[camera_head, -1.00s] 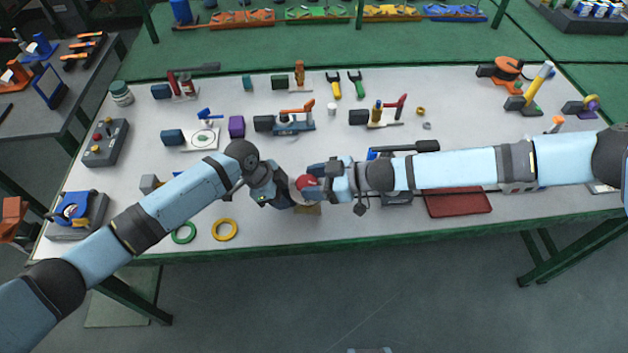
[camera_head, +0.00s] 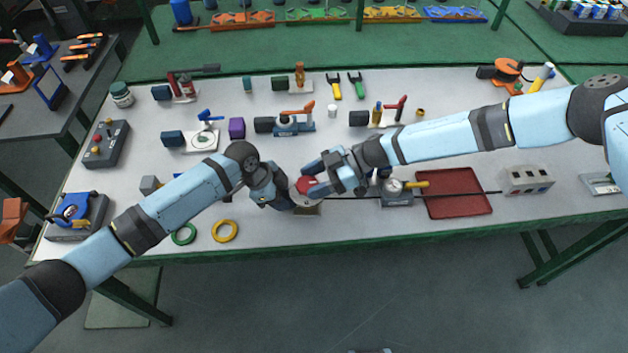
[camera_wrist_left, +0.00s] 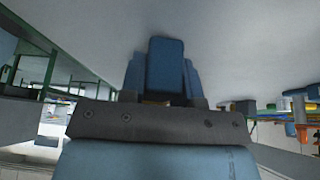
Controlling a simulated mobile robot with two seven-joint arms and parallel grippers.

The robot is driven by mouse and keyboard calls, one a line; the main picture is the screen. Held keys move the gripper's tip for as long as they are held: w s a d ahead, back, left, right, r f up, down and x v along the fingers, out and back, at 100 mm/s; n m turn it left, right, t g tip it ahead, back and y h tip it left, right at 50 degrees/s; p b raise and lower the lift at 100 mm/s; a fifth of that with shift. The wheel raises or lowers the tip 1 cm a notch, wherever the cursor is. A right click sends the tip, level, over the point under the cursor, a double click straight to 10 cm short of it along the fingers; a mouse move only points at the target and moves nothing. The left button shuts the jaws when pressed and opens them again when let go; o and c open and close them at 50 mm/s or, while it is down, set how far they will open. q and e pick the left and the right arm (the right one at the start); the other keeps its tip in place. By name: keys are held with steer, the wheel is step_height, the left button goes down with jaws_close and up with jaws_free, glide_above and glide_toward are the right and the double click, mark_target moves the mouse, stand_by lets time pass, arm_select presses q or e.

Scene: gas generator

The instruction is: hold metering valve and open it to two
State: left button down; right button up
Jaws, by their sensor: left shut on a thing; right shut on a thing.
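The metering valve (camera_head: 304,199) is near the front edge of the table, between my two grippers. Its red knob (camera_head: 305,185) and a pale round part below it show; the rest is mostly covered. My left gripper (camera_head: 289,198) is shut on the valve's body from the left. My right gripper (camera_head: 314,182) is shut on the red knob from the right, tilted down to the left. The left wrist view shows the blue fingers (camera_wrist_left: 166,68) of my left gripper, but the valve is hidden there. The knob's setting is too small to read.
A gauge block (camera_head: 396,193) with a yellow handle, a red tray (camera_head: 454,205) and a grey box (camera_head: 526,180) stand to the right. Green (camera_head: 184,233) and yellow (camera_head: 225,230) rings lie at the front left. A valve with an orange handle (camera_head: 296,111) stands behind the grippers.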

mark_target(314, 181)
steer(key=shift+n+g, duration=0.9)
steer(key=shift+g, duration=0.2)
steer(key=shift+h, duration=0.3)
steer(key=o, duration=0.9)
steer(key=shift+w, duration=0.1)
step_height(314, 181, up, 10)
